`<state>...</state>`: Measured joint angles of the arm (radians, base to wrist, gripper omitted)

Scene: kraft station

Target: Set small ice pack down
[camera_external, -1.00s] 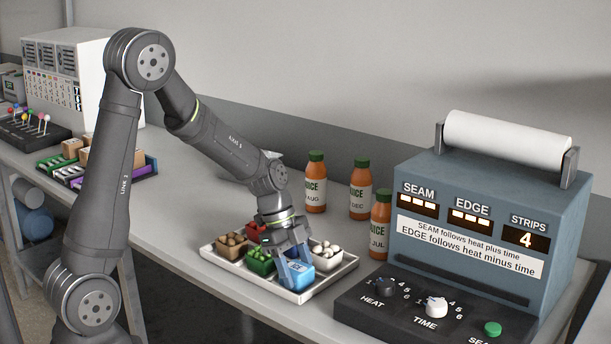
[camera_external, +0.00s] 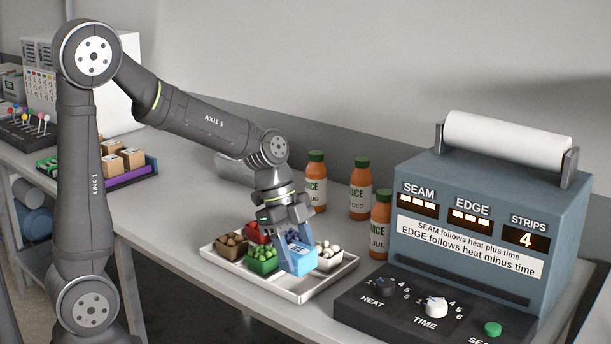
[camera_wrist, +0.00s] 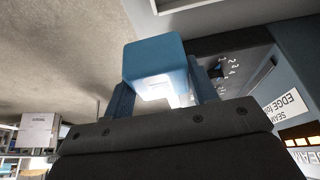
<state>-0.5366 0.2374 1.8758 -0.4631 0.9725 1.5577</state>
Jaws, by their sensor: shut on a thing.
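The small ice pack (camera_external: 298,259) is a light blue block with a white label. My gripper (camera_external: 291,246) is shut on it and holds it over the front right part of the white tray (camera_external: 310,294). The pack looks a little above the tray floor, though the exact gap is hard to tell. In the wrist view the ice pack (camera_wrist: 156,66) sits between the blue fingers of my gripper (camera_wrist: 160,95), with its pale face partly showing.
Juice bottles (camera_external: 361,190) stand behind. A sealing machine (camera_external: 490,220) with dials is close on the right. The tray's front strip is bare.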

